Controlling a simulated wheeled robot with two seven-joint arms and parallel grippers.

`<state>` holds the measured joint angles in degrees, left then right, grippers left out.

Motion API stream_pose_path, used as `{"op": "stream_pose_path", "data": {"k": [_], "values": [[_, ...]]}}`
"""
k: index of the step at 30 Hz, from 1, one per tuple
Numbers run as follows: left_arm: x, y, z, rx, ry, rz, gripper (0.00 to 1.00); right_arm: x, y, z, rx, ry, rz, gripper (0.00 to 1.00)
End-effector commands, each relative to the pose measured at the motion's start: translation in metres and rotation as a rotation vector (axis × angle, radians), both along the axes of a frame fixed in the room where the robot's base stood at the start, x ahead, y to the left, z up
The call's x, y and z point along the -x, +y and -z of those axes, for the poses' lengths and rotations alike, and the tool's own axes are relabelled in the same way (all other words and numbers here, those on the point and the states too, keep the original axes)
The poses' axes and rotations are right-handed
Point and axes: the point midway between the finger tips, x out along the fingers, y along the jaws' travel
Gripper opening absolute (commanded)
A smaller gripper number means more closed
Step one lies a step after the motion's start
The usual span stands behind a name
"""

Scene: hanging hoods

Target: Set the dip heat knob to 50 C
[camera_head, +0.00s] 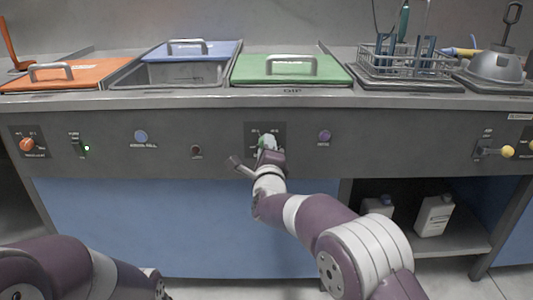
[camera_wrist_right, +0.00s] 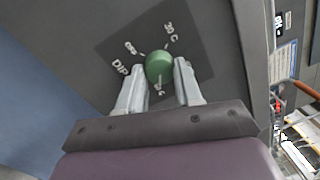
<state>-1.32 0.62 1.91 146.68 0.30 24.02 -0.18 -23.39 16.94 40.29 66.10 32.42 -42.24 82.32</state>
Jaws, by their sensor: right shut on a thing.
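The green dip heat knob (camera_wrist_right: 159,66) sits on a dark plate on the front panel, with white markings around it. One marking looks like "30 C" and another reads "DIP". The knob's pointer is too small to read surely. My right gripper (camera_wrist_right: 161,72) has a finger on each side of the knob and is shut on it. In the head view the knob (camera_head: 268,140) is partly hidden by my right gripper (camera_head: 268,148), under the green lid. Part of my left arm shows at the lower left, but its gripper does not.
The green lid (camera_head: 280,70) and a wire basket (camera_head: 405,60) are above. White jugs (camera_head: 434,216) stand below.

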Motion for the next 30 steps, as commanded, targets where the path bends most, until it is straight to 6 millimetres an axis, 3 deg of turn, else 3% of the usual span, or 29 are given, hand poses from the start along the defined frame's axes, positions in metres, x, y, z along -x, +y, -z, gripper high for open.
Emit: {"op": "stream_pose_path", "data": {"k": [13, 14, 15, 16, 26, 30], "values": [[0.0, 0.0, 0.001, 0.0, 0.0, 0.0, 0.43, 0.0, 0.0, 0.002, -0.01, 0.004, 0.0, 0.04], [0.0, 0.0, 0.001, 0.0, 0.0, 0.0, 0.43, 0.0, 0.0, 0.002, -0.01, 0.004, 0.0, 0.41], [0.0, 0.0, 0.001, 0.0, 0.0, 0.0, 0.43, 0.0, 0.0, 0.002, -0.01, 0.004, 0.0, 0.54], [0.0, 0.0, 0.001, 0.0, 0.0, 0.0, 0.43, 0.0, 0.0, 0.002, -0.009, 0.004, 0.0, 0.6], [0.0, 0.0, -0.001, 0.0, 0.0, 0.0, 0.43, 0.003, 0.0, 0.0, -0.009, 0.002, 0.0, 0.6], [0.0, 0.0, -0.008, 0.0, 0.0, 0.0, 0.43, 0.023, 0.0, -0.002, -0.008, 0.002, -0.001, 0.6]]}}
